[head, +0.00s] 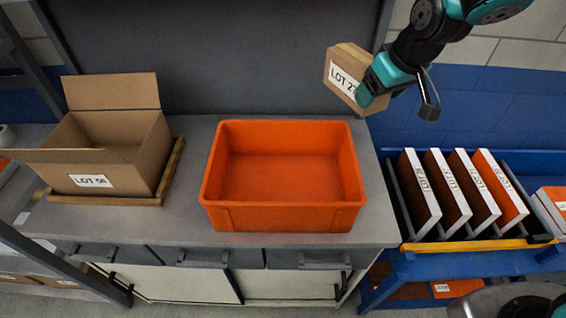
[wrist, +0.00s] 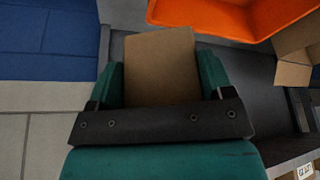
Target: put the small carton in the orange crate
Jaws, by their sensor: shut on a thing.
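The small carton (head: 344,72) is a brown box with a white label reading "LOT 2" and a further, partly hidden character. My gripper (head: 372,88) is shut on it and holds it in the air, tilted, above the bench's back right corner. In the wrist view the carton (wrist: 160,68) sits between the two teal fingers of my gripper (wrist: 164,85). The orange crate (head: 284,218) stands on the grey bench, empty, to the left of and lower than the carton. Part of the crate (wrist: 225,18) shows at the top of the wrist view.
An open cardboard box (head: 130,150) labelled "LOT 5A" stands on a wooden board (head: 165,180) at the bench's left. A blue cart (head: 400,278) at the right holds several upright labelled panels (head: 455,190). Bare bench top (head: 375,215) lies right of the crate.

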